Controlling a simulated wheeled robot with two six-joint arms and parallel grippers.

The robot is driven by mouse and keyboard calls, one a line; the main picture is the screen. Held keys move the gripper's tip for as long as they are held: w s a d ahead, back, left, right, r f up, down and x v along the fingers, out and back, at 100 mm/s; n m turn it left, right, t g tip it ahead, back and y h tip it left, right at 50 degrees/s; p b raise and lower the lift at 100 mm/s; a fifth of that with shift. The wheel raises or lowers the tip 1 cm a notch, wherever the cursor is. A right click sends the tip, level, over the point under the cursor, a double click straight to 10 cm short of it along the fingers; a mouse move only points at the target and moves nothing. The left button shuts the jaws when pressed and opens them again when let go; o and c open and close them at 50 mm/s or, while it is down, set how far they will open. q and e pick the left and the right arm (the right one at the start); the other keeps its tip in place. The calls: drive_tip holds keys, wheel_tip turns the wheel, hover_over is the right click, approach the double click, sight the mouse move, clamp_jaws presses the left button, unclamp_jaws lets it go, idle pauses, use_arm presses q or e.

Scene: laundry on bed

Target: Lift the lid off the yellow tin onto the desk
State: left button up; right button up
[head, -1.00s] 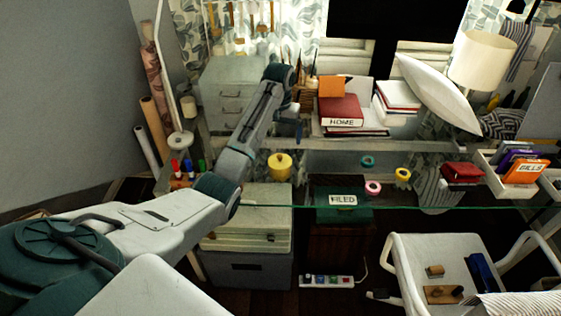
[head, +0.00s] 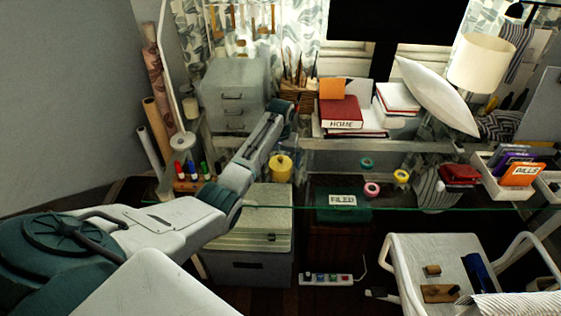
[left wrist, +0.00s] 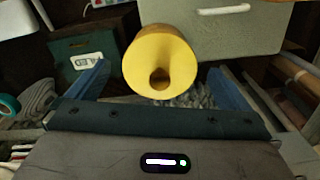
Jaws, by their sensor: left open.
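The yellow tin (head: 280,170) stands upright on the glass desk, left of the middle. Its lid (head: 279,158), with a small knob, sits on top. In the left wrist view the round yellow lid (left wrist: 150,55) shows large, with its knob pointing toward the camera. My left gripper (left wrist: 158,68) is open and empty, with its blue fingers spread to either side of the tin in that view and no contact visible. In the head view, my left wrist is just behind and above the tin, and the fingers are hard to make out. My right gripper is not in view.
Colored markers (head: 190,172) stand left of the tin. Behind are a grey drawer cabinet (head: 233,95) and a red HOME binder (head: 341,111). Tape rolls (head: 371,189) lie to the right. The glass right beside the tin looks clear.

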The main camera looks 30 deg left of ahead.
use_arm(q)
drive_tip(key=c, duration=1.1)
drive_tip(key=shift+o, duration=0.2)
drive_tip(key=shift+r, duration=0.1)
